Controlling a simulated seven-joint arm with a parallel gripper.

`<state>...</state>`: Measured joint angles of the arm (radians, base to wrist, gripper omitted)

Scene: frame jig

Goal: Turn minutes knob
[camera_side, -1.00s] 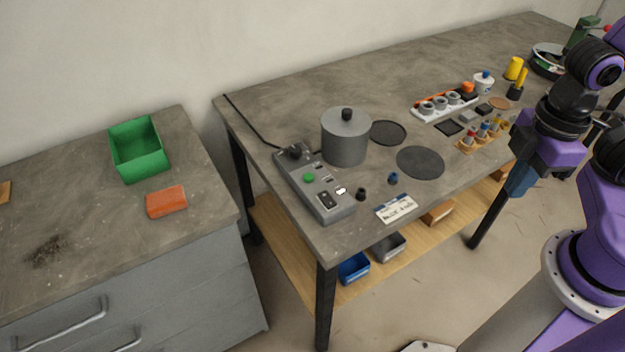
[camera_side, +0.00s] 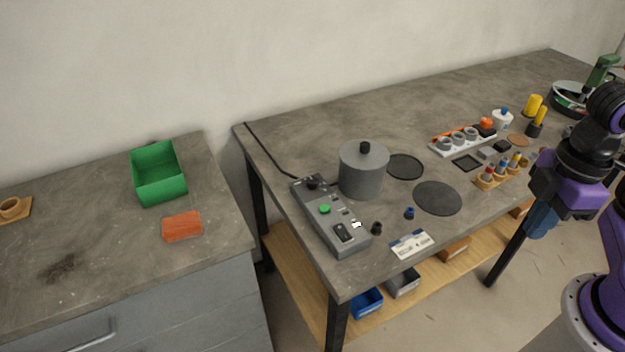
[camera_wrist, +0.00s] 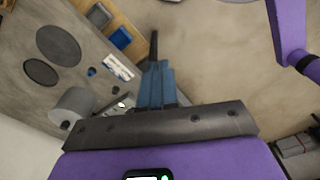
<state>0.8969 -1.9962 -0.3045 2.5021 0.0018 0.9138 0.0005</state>
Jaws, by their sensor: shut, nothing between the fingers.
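A grey control box (camera_side: 330,215) lies at the front left corner of the workbench. It carries a black knob (camera_side: 312,184) at its far end, a green button (camera_side: 325,209) and a dark rocker switch (camera_side: 344,232). A small black knob (camera_side: 376,228) and a small blue knob (camera_side: 409,213) stand on the bench to its right. I cannot read which knob is marked for minutes. My gripper (camera_side: 540,222) is shut and empty, off the bench's front edge, well right of the box. In the wrist view its blue fingers (camera_wrist: 156,84) are together; the box is mostly hidden there.
A grey lidded pot (camera_side: 363,172) stands close beside the box. A printed card (camera_side: 411,244) lies at the front edge, and dark round discs (camera_side: 437,198) lie to the right. A rack of small bottles (camera_side: 503,171) sits farther right. A lower shelf (camera_side: 438,282) holds bins.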

